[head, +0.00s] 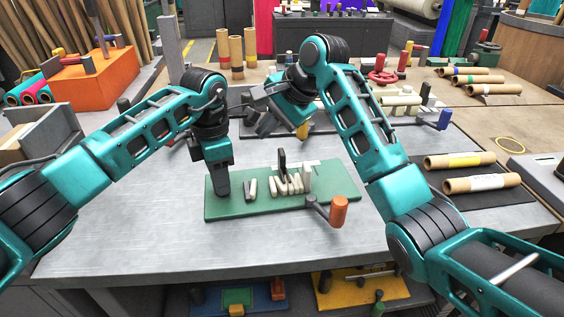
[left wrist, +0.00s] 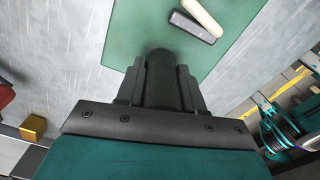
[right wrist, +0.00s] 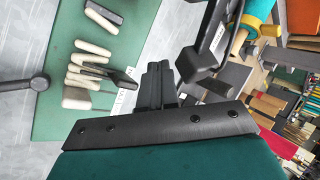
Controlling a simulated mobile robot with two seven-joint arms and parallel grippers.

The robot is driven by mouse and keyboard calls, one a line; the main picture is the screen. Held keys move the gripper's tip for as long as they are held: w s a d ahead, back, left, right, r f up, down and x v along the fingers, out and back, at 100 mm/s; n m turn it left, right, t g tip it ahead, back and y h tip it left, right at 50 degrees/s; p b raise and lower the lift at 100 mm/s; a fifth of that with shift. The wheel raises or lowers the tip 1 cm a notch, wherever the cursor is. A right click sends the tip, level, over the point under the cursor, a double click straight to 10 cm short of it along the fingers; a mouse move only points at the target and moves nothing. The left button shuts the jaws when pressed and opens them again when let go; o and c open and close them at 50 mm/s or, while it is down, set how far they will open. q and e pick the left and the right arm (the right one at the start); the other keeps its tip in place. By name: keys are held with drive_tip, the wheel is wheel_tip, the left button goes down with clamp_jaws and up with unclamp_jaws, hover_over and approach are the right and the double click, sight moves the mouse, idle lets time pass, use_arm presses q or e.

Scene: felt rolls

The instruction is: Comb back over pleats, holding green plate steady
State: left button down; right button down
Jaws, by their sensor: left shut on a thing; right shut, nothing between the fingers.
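The green plate (head: 235,210) lies flat on the grey metal table. Cream and dark finger-like pleats (head: 290,184) stand in a row near its middle, with a separate pair (head: 250,189) to their left. They also show in the right wrist view (right wrist: 85,75). My left gripper (head: 222,188) is at the plate's left end, shut on a dark round post (left wrist: 161,75) there. My right gripper (head: 264,128) is shut and empty, behind the plate and apart from the pleats. In the right wrist view its fingertips (right wrist: 155,72) are together. I cannot make out a comb for certain.
A crank with an orange handle (head: 338,210) sits at the plate's front right edge. Cardboard rolls (head: 480,182) lie on a dark mat at the right. An orange block (head: 95,80) stands at the back left. The table's front left is clear.

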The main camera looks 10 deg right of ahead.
use_arm(q)
drive_tip(key=shift+f, duration=0.15)
use_arm(e)
drive_tip(key=shift+d+f, duration=0.15)
drive_tip(key=shift+f, duration=4.1)
drive_tip(key=shift+d, duration=0.1)
drive_tip(key=shift+w+d+r, duration=0.1)
drive_tip(key=shift+w+d, duration=0.1)
drive_tip(key=shift+d, duration=2.2)
drive_tip(key=shift+w+d, duration=0.2)
drive_tip(key=shift+d, duration=2.15)
drive_tip(key=shift+a, duration=0.15)
drive_tip(key=shift+r, duration=1.8)
drive_tip(key=r, duration=0.1)
drive_tip(key=a+r, duration=0.1)
drive_tip(key=r, duration=0.1)
drive_tip(key=shift+r, duration=0.25)
